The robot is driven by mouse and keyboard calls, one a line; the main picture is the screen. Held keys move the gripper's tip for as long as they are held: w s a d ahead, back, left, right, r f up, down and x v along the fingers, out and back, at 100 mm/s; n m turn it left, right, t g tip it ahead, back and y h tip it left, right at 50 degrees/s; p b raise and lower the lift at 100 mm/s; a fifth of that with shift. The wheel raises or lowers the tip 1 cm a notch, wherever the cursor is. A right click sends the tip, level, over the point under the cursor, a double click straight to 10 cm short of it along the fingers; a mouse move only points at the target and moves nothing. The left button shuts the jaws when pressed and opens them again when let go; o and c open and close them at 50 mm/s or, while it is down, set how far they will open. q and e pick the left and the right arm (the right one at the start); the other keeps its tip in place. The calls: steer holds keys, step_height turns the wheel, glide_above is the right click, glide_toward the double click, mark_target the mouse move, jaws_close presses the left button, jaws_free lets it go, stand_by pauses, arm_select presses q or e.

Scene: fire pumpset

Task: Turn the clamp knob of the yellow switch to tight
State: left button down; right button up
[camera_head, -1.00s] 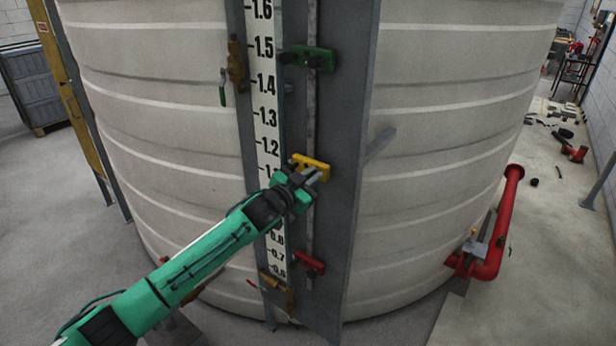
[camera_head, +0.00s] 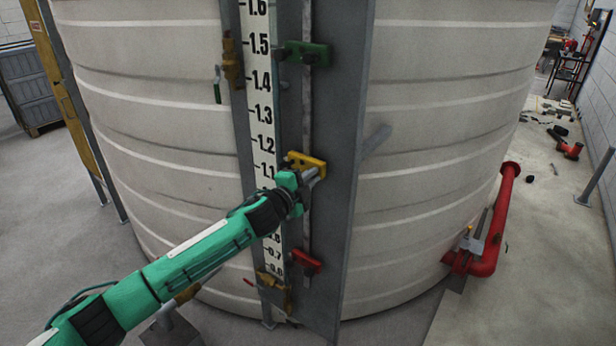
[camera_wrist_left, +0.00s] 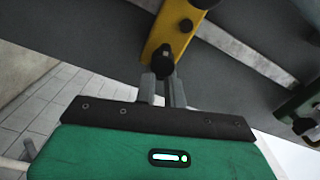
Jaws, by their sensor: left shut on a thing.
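The yellow switch (camera_head: 306,161) is clamped on the thin vertical rod to the right of the level scale. In the left wrist view it is a yellow block (camera_wrist_left: 170,30) with a black clamp knob (camera_wrist_left: 162,58) on its face. My left gripper (camera_head: 313,176) is in front of the yellow switch. Its two fingers (camera_wrist_left: 163,85) are shut on the clamp knob, whose end shows just at the fingertips. The knob is hidden by the gripper in the head view. My right gripper is not in view.
A green switch (camera_head: 307,54) sits above on the same rod and a red one (camera_head: 304,263) below. The scale board (camera_head: 262,110) and grey bracket plate (camera_head: 340,130) stand against the large tank (camera_head: 440,130). A red pipe (camera_head: 495,225) is at the right.

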arm_select(q)
steer(key=shift+w+a+f+m, duration=0.1)
steer(key=shift+f+m, duration=0.05)
steer(key=shift+m, duration=1.45)
steer(key=c, duration=1.5)
jaws_free()
steer(key=shift+a+f, duration=0.1)
steer(key=shift+b+v, duration=2.05)
steer(key=shift+v, duration=4.85)
